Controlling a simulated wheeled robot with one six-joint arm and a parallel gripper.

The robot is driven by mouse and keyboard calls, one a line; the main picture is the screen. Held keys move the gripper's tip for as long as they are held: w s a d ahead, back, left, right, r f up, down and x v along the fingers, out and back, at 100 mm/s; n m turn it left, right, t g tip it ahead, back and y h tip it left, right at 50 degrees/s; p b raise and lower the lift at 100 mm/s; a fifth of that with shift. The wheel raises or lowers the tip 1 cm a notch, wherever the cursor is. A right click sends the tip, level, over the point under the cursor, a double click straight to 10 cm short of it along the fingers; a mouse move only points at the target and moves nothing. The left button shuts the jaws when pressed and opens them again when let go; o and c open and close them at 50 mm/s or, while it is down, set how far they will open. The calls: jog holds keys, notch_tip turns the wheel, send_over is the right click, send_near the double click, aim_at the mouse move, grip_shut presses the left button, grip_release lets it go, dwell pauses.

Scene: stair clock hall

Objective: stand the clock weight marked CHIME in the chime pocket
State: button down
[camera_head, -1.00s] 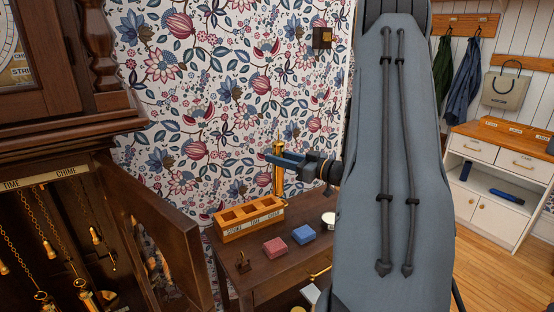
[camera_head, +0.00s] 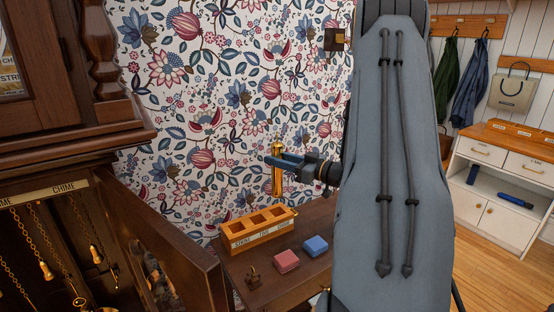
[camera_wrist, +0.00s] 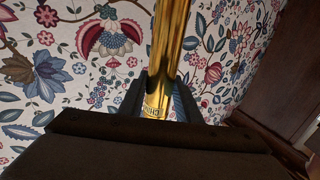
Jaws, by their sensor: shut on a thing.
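A wooden rack (camera_head: 232,243) with three open square pockets stands on a dark side table. Its front labels seem to read STRIKE, TIME and CHIME from left to right; the chime pocket is at the right end. My gripper (camera_head: 277,161) is shut around a brass cylindrical weight (camera_head: 278,182) and holds it upright. In the head view the weight's lower end appears just above the rack's right part, apart from it. In the wrist view the weight (camera_wrist: 170,45) shows between the jaws (camera_wrist: 160,95), with a small label (camera_wrist: 153,108) that appears to read CHIME.
A pink block (camera_head: 287,261) and a blue block (camera_head: 315,245) lie on the table (camera_head: 275,290) in front of the rack. The tall clock case (camera_head: 60,150) with its open door (camera_head: 175,255) stands at left. A white cabinet (camera_head: 500,195) is far right.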

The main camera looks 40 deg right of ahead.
aim_at(282, 174)
jog(key=shift+r, duration=0.2)
jog(key=shift+d+f+b, duration=0.1)
jog(key=shift+f+b, duration=1.2)
jog(key=shift+f, duration=1.6)
jog(key=shift+p, duration=0.55)
